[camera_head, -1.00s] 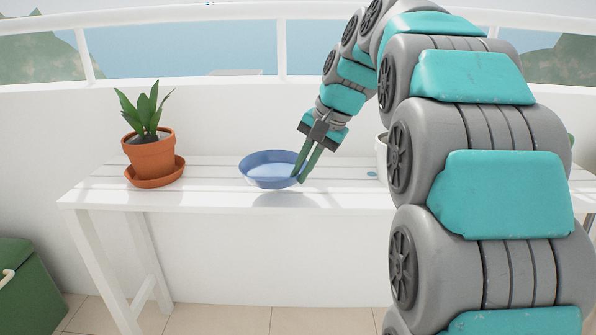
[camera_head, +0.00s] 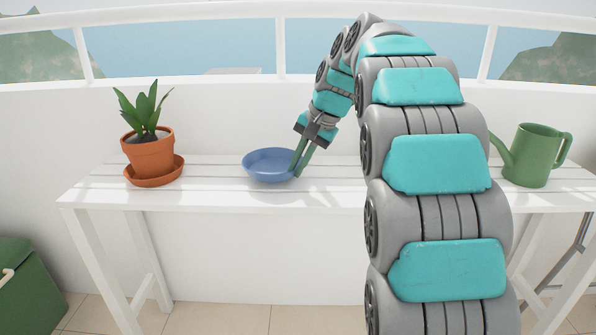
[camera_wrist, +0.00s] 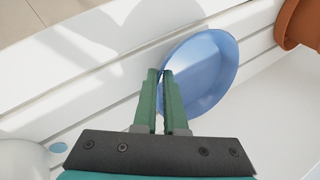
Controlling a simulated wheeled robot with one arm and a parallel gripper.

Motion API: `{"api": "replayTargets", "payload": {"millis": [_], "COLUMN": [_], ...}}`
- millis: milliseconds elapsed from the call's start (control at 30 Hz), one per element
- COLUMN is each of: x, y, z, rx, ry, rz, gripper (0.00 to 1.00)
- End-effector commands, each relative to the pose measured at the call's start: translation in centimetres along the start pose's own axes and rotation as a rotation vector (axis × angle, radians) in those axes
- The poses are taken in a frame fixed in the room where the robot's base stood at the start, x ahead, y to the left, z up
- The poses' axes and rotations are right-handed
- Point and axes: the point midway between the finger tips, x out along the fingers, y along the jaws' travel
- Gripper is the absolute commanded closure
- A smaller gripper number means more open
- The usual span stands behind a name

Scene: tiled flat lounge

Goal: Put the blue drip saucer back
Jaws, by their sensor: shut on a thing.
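The blue drip saucer (camera_head: 270,166) is a shallow round dish at the middle of the white slatted bench. My gripper (camera_head: 297,171) is shut on its right rim, fingers pointing down and left. In the wrist view the saucer (camera_wrist: 208,72) lies beyond the green fingers (camera_wrist: 161,74), its near rim at the fingertips. The saucer looks roughly level and empty, low over the slats. I cannot tell whether its base touches them. A round blue spot (camera_wrist: 58,147) on the bench shows in the wrist view; my arm hides that area in the head view.
A potted plant (camera_head: 148,150) in a terracotta saucer stands left on the bench (camera_head: 215,196). A green watering can (camera_head: 535,155) stands right. A white rounded object (camera_wrist: 22,158) shows in the wrist view. A green box (camera_head: 25,285) is on the floor at left.

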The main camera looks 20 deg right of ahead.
Motion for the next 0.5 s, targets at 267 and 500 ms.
{"api": "replayTargets", "payload": {"millis": [267, 500], "x": [1.3, 1.5], "y": [0.6, 0.7], "z": [0.0, 0.0], "rx": [-0.001, -0.001], "ry": [0.003, 0.002], "rz": [-0.002, -0.001], "gripper": [1.00, 1.00]}}
